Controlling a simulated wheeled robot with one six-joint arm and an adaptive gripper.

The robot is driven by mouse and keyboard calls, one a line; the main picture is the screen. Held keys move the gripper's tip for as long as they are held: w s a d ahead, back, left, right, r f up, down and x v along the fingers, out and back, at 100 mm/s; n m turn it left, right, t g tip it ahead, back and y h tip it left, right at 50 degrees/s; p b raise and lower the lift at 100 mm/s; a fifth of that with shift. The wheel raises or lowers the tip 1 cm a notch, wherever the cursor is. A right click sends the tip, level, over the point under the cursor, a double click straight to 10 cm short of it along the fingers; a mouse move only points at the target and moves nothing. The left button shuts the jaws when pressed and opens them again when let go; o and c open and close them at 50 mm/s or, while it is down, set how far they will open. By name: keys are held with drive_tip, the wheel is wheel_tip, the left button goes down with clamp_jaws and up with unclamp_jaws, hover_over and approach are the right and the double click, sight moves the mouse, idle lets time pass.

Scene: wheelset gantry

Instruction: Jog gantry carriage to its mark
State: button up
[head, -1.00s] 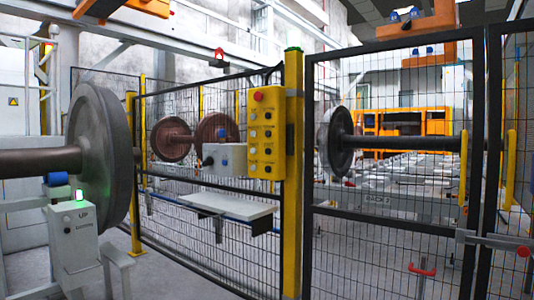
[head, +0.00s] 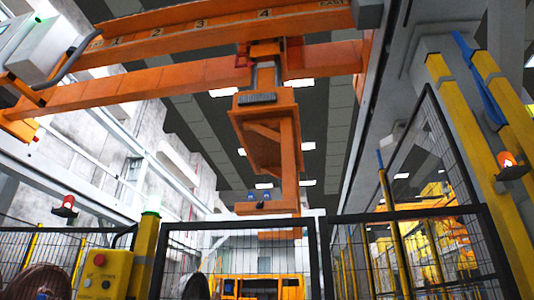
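The orange gantry beam (head: 215,32) crosses the top of the head view. It carries the marks 1, 2, 3 and 4 from left to right, then "EAST" near its right end. The gantry carriage (head: 268,62) hangs under the beam, roughly below the 4. My gripper is not in view.
Black mesh fencing (head: 235,250) with a yellow post (head: 145,245) runs across the bottom. Yellow posts and an orange warning lamp (head: 506,160) stand at the right. A red lamp (head: 67,204) is at the left.

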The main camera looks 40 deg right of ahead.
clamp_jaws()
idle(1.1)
